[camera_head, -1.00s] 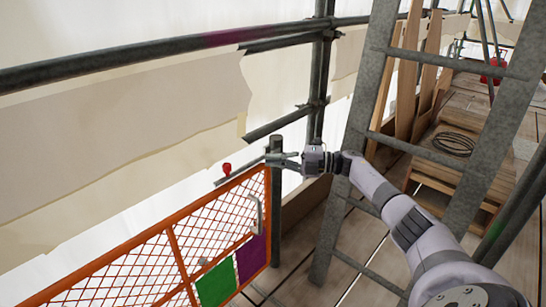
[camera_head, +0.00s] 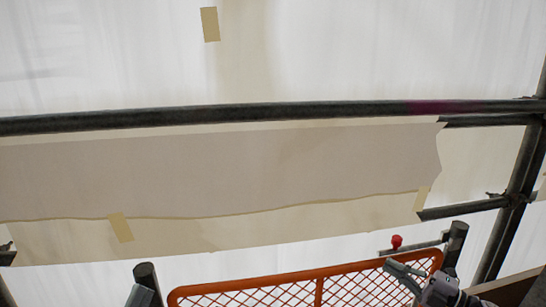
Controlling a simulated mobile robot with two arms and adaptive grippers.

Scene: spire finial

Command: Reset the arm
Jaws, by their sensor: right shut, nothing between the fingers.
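My right gripper (camera_head: 402,273) shows at the lower right of the head view, pointing left, in front of the top rail of an orange mesh gate (camera_head: 320,271). It is shut and empty. Only the gripper and a short part of my right wrist show; the rest of that arm is below the picture's edge. Whether the gripper touches the gate cannot be told. My left gripper is not in view.
A dark post (camera_head: 457,238) stands just behind my wrist, with a red knob (camera_head: 396,241) left of it. A shorter post (camera_head: 146,275) stands at lower left. A long dark rail (camera_head: 250,113) crosses before pale sheeting (camera_head: 350,50).

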